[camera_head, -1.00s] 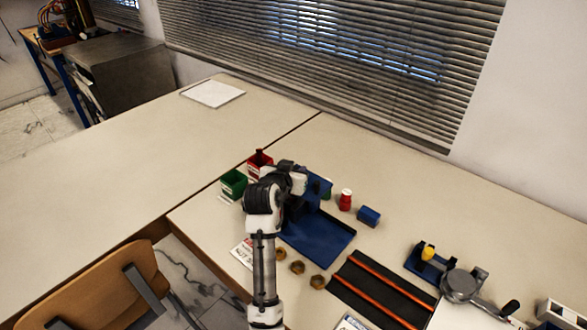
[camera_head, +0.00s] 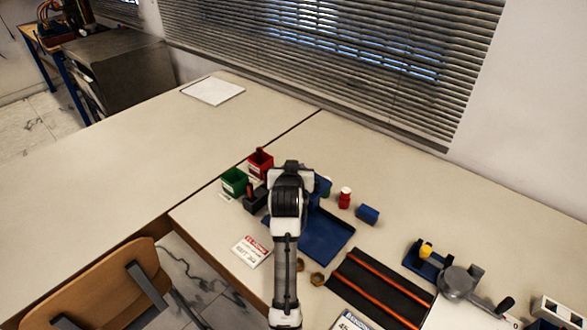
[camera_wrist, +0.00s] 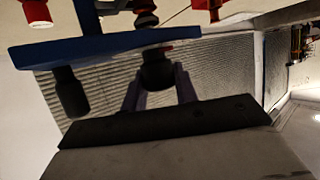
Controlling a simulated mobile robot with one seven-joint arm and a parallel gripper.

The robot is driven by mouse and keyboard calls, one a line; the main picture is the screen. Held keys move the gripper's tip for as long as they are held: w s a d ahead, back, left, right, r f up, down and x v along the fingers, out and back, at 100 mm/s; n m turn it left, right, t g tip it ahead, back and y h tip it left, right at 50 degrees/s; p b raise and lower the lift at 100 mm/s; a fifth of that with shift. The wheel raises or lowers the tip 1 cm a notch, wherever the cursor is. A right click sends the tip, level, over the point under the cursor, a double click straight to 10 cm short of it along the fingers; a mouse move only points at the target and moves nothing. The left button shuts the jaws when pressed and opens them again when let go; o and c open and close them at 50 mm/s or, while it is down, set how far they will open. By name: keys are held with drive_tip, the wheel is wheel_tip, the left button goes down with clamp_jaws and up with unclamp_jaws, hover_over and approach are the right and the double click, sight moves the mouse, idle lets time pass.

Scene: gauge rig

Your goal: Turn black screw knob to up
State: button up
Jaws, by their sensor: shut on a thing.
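In the wrist view my gripper (camera_wrist: 158,82) has its two fingers on either side of a dark, rounded knob (camera_wrist: 156,68) and is shut on it. The knob sits below a blue panel (camera_wrist: 95,48). A second black cylindrical knob (camera_wrist: 70,92) hangs from the same panel to the left, apart from my fingers. In the head view my arm covers the gripper and the held knob. Part of the blue rig (camera_head: 323,185) shows just right of my wrist. The knob's pointing direction cannot be read.
A green bin (camera_head: 234,181) and a red bin (camera_head: 260,160) stand left of my arm. A blue tray (camera_head: 325,236), red bottle (camera_head: 345,198) and blue block (camera_head: 368,214) lie to the right. A dark mat with orange rails (camera_head: 380,290) is nearer. The left table is mostly clear.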

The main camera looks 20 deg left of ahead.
drive_tip(key=o, duration=1)
drive_tip(key=b+v, duration=0.3)
drive_tip(key=v, duration=1.1)
drive_tip(key=shift+f, duration=0.1)
